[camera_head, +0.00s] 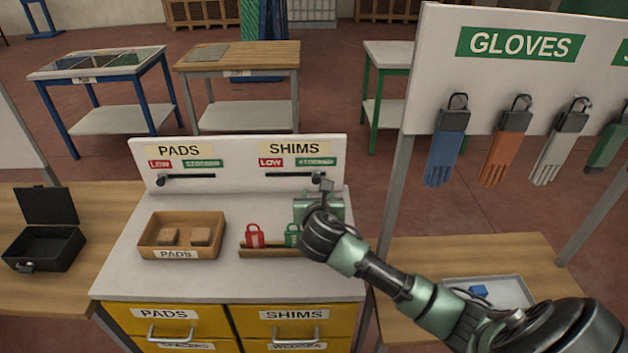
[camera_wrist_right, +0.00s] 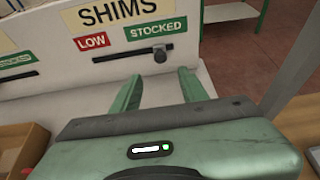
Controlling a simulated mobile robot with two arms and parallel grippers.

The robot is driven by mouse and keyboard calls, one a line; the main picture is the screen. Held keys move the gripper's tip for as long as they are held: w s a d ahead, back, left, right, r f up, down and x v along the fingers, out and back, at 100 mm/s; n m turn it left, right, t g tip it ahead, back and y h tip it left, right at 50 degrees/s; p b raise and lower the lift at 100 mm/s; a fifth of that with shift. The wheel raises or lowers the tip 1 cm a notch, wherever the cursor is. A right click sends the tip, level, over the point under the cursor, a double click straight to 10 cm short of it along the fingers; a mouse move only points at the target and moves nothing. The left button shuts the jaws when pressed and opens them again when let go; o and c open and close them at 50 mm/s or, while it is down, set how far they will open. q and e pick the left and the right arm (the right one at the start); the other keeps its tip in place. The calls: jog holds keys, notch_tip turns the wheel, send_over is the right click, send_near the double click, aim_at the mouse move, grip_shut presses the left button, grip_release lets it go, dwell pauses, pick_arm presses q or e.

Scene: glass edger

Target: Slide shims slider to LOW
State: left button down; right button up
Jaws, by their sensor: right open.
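The SHIMS slider is a dark knob (camera_wrist_right: 160,54) on a horizontal slot in the white back panel. In the right wrist view it sits at the right end of the slot, under the green STOCKED label (camera_wrist_right: 155,28). The red LOW label (camera_wrist_right: 92,41) is to its left. In the head view the SHIMS slot (camera_head: 290,174) shows, with its right end close to my gripper. My right gripper (camera_wrist_right: 158,88) is open and empty, its two green fingers pointing at the panel just below and in front of the knob, apart from it. My left gripper is not in view.
The PADS slider knob (camera_head: 161,181) is at the left, under its LOW label. A wooden PADS tray (camera_head: 150,232) and a red padlock-shaped tag (camera_head: 254,235) in a wooden rack stand on the worktop. The gloves board (camera_head: 430,70) and its post are close on the right.

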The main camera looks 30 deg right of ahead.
aim_at(316, 182)
jog(key=p+x, duration=0.2)
jog(key=x, duration=0.7)
jog(key=shift+w+d, duration=0.2)
jog(key=shift+w, duration=0.05)
jog(key=shift+w+d+f, duration=0.1)
jog(key=shift+w+f, duration=0.05)
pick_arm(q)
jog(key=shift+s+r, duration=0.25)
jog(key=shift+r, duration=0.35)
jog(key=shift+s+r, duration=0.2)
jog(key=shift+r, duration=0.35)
pick_arm(e)
grip_shut()
